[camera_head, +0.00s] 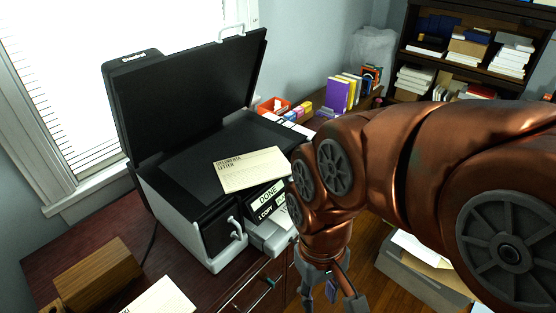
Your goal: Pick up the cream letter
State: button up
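The cream letter (258,173) lies on top of the open printer (206,228), across the front right part of its dark scanning bed. Printed words, of which "LETTER" can be read, are near its left edge. Its right end is close to my arm in the picture. My gripper (332,299) points down at the bottom of the picture, to the right of and below the letter, in front of the drawers. Its fingers are spread apart and I see no letter between them.
The printer's lid (190,95) stands raised behind the letter. Another pale paper (163,297) and a wooden box (97,275) are on the desk (62,250). A grey bin (415,283) with papers stands on the floor at right.

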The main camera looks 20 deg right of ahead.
aim_at(241, 172)
jog(key=z, duration=0.05)
jog(key=i, duration=0.45)
jog(key=u, duration=3.4)
jog(key=k, duration=1.65)
jog(key=z, duration=1.95)
